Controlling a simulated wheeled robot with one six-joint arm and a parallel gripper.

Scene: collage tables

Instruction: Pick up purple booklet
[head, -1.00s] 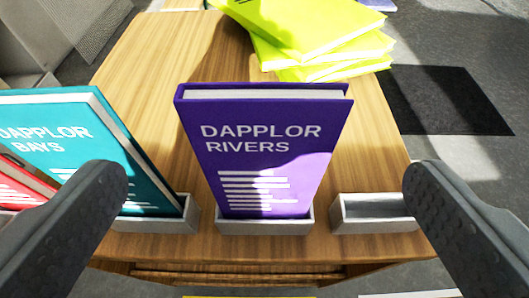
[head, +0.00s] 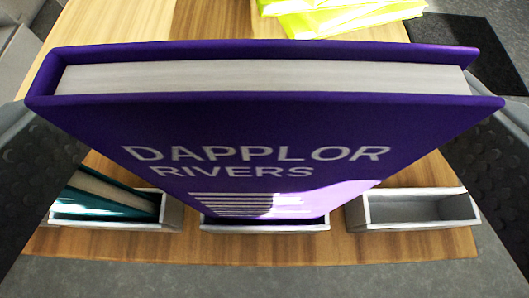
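The purple booklet (head: 265,125), titled "DAPPLOR RIVERS", stands upright in the middle grey holder (head: 265,226) on the wooden table (head: 300,250). Its top edge faces me and fills most of the view's width. My gripper (head: 275,150) is around it, with one finger at the left side and one at the right side. The fingers are wide apart. The left finger is partly behind the booklet's left corner in the picture, and the fingertips are hard to see. I cannot tell whether either finger touches the booklet.
A teal booklet (head: 105,197) stands in the left holder (head: 173,212). The right holder (head: 420,209) is empty. Yellow-green booklets (head: 340,15) lie stacked at the table's back. A dark mat (head: 470,45) lies on the floor at the right.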

